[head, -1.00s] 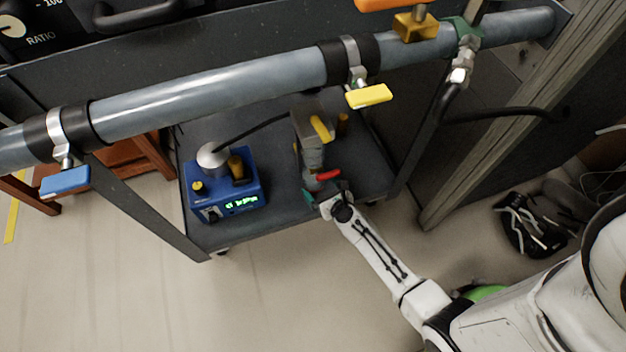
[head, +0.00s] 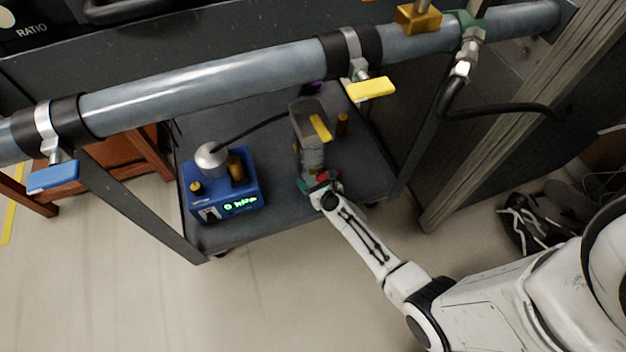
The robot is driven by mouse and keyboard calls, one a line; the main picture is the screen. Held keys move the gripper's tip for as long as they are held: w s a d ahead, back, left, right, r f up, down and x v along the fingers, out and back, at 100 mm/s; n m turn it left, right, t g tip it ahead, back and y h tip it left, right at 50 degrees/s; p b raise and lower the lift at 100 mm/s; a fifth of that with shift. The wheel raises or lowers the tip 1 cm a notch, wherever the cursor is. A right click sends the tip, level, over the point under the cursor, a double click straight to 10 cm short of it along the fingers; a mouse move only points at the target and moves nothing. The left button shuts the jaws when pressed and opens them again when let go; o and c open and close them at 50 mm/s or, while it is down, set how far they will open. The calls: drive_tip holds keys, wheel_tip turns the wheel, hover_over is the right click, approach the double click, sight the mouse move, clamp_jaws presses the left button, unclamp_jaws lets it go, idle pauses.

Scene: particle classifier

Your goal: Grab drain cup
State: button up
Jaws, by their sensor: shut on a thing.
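The drain cup (head: 313,158) appears to be the clear-grey lower part of an upright unit on the cart's lower shelf. Above it is a grey, box-like top (head: 306,118) with a yellow lever (head: 320,127). My gripper (head: 317,181) reaches in from the lower right and is shut at the unit's lower end, apparently on the drain cup. Red and teal parts show around the fingers. The wrist hides the exact contact and the cup's bottom.
A blue box (head: 224,190) with a green display stands left on the shelf (head: 280,205). A black cable runs from its silver dome toward the unit. A thick grey pipe (head: 210,82) with blue and yellow handles crosses above.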

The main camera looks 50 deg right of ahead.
drive_tip(key=c, duration=0.7)
drive_tip(key=shift+r+p, duration=0.3)
